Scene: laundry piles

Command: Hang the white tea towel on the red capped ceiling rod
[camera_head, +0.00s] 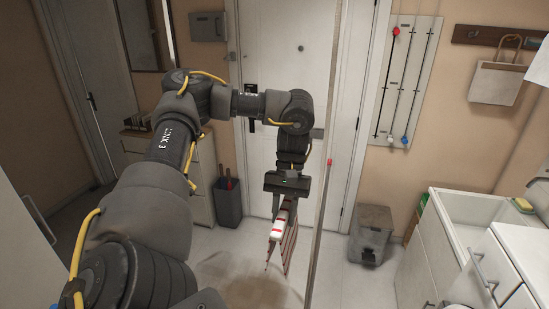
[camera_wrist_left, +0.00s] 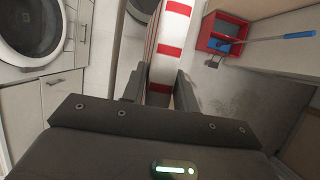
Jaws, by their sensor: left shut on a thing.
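My left gripper (camera_head: 286,190) hangs pointing down in the middle of the head view, shut on the white tea towel (camera_head: 280,228) with red stripes. The towel hangs narrow below the fingers, clear of the floor as far as I can tell. In the left wrist view the towel (camera_wrist_left: 170,45) runs away from between the left gripper's fingers (camera_wrist_left: 158,92). The towel and rod look apart. My right gripper is not in view.
A wall panel (camera_head: 409,80) carries sliders with red, white and blue knobs. A grey bin (camera_head: 371,238) stands by the door; a white sink unit (camera_head: 470,215) and drawers are at right. A dark bin (camera_head: 228,205) stands left. The floor between is mostly clear.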

